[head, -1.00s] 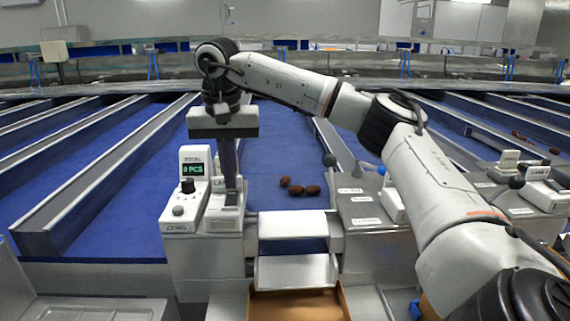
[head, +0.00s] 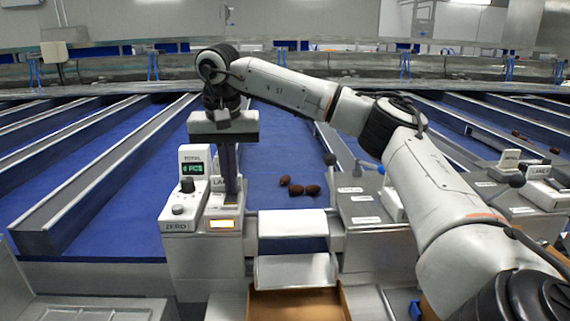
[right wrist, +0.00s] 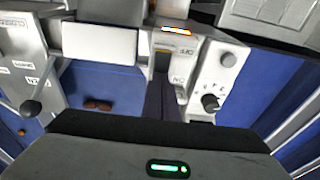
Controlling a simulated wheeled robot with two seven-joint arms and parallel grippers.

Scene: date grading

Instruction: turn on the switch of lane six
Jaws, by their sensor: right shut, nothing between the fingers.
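My right gripper (head: 231,190) points down, shut and empty, with its fingertips at the switch housing beside the white counter box. In the right wrist view its dark fingers (right wrist: 163,103) reach to the switch (right wrist: 163,60), which is mostly hidden in the head view; I cannot tell whether they touch. A lamp (head: 222,224) on the housing front glows yellow-orange, and it also shows lit in the right wrist view (right wrist: 176,31). The lane label (head: 219,182) behind the fingers is partly covered, so its number is unreadable. My left gripper is out of view.
The counter box (head: 184,212) has a green display, a black knob and a ZERO label. Several dark dates (head: 298,189) lie on the blue lane. A grey panel with a ball-ended lever (head: 330,159) stands to the right. A cardboard box (head: 298,304) sits below the white chute.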

